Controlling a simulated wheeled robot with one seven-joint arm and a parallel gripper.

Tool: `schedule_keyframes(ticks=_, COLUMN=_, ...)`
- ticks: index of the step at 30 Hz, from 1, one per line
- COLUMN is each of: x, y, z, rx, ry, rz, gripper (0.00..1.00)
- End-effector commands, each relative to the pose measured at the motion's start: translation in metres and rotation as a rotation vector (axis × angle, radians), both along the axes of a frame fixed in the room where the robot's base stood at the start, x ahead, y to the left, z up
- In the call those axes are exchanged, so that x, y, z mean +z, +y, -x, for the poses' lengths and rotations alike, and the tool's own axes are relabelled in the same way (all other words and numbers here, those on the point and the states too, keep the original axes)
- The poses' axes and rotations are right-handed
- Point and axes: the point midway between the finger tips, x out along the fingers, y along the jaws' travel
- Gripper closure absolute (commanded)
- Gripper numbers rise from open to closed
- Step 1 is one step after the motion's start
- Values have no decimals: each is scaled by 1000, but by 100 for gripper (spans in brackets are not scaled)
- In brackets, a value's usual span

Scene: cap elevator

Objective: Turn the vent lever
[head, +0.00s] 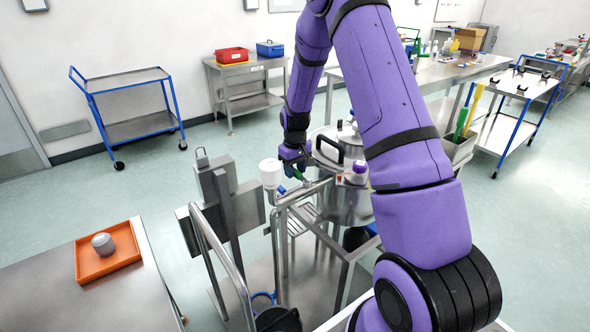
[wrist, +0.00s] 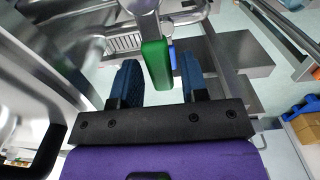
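The vent lever has a green handle (wrist: 156,64) on a metal stem. In the wrist view it reaches down into the gap between my fingers. In the head view a small green part of the lever (head: 298,175) shows just under my gripper (head: 293,165), beside the steel vessel (head: 345,205). My gripper (wrist: 160,85) is open in the wrist view, with a blue-padded finger on each side of the green handle. A gap shows between the handle and the left finger. The right finger is closer, and I cannot tell whether it touches.
A white cylinder (head: 271,173) stands on the metal frame left of my gripper. A black loop handle (head: 329,151) rises from the vessel's lid. A curved steel rail (head: 222,262) is at the front left. An orange tray (head: 107,262) with a grey jar (head: 103,243) lies on the left table.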

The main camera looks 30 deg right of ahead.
Motion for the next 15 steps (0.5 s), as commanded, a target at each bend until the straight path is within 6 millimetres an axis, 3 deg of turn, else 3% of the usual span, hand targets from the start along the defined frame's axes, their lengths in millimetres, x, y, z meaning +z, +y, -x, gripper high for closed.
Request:
schedule_keyframes(ticks=1, x=0, y=0, z=0, rx=0, ry=0, rz=0, gripper=72)
schedule_keyframes(ticks=5, x=0, y=0, z=0, rx=0, ry=0, rz=0, gripper=100)
schedule_keyframes(ticks=15, x=0, y=2, z=0, rx=28, ry=0, rz=-1, gripper=100)
